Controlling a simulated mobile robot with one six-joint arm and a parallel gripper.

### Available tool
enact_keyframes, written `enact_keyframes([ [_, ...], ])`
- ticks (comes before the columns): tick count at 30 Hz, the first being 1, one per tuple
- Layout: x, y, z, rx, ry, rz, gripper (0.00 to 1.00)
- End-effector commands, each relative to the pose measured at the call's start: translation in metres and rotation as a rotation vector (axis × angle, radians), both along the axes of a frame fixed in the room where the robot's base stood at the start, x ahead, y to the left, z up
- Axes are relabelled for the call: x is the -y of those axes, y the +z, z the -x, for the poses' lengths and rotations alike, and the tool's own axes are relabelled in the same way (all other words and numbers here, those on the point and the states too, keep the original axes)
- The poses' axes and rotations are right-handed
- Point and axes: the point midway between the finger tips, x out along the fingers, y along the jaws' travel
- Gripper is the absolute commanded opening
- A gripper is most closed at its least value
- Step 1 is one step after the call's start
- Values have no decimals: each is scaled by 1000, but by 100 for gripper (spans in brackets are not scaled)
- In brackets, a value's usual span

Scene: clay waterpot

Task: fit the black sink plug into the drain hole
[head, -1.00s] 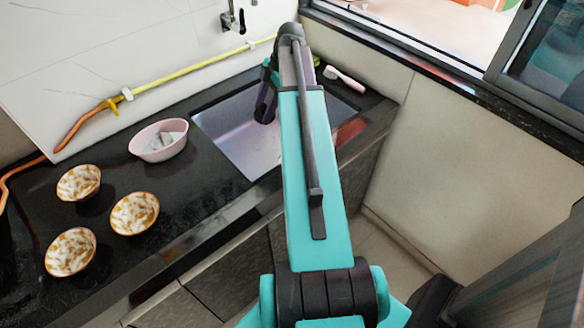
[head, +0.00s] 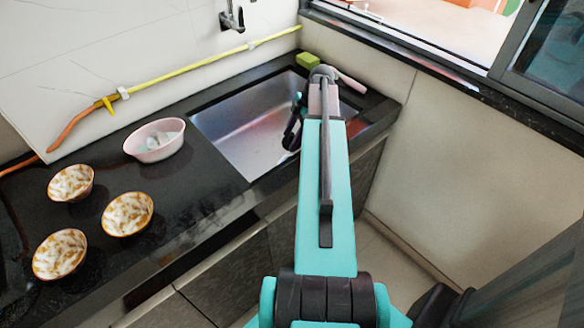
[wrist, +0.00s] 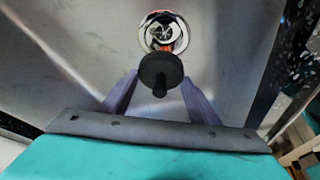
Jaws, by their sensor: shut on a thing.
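The black sink plug (wrist: 160,70) is in my gripper (wrist: 160,82), between its two purple fingers in the wrist view. The plug's round disc faces the drain and its short stem points back toward my wrist. The shiny metal drain hole (wrist: 163,32) lies just beyond the plug in the wrist view; the plug's top edge overlaps its lower rim in the picture. I cannot tell how far above the drain the plug is. In the head view my gripper (head: 292,135) is over the right part of the sink (head: 235,115), and my arm hides the plug and drain.
A pink basin (head: 152,148) stands left of the sink. Several patterned bowls, one of them nearest the front (head: 60,254), stand farther left on the black counter (head: 175,200). A green sponge (head: 308,60) and a pink-handled brush (head: 350,82) lie behind the sink's right end.

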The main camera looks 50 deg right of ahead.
Motion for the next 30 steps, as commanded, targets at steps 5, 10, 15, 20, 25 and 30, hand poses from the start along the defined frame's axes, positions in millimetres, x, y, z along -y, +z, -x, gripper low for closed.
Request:
enact_keyframes([
  [5,-1,-9,0,-1,0,-2,32],
  [10,-1,-28,0,-2,1,-2,32],
  [15,-1,-50,0,-2,1,-2,32],
  [20,0,-61,0,-1,0,-1,32],
  [25,0,-63,0,0,0,0,32],
  [30,0,-62,0,0,0,0,32],
])
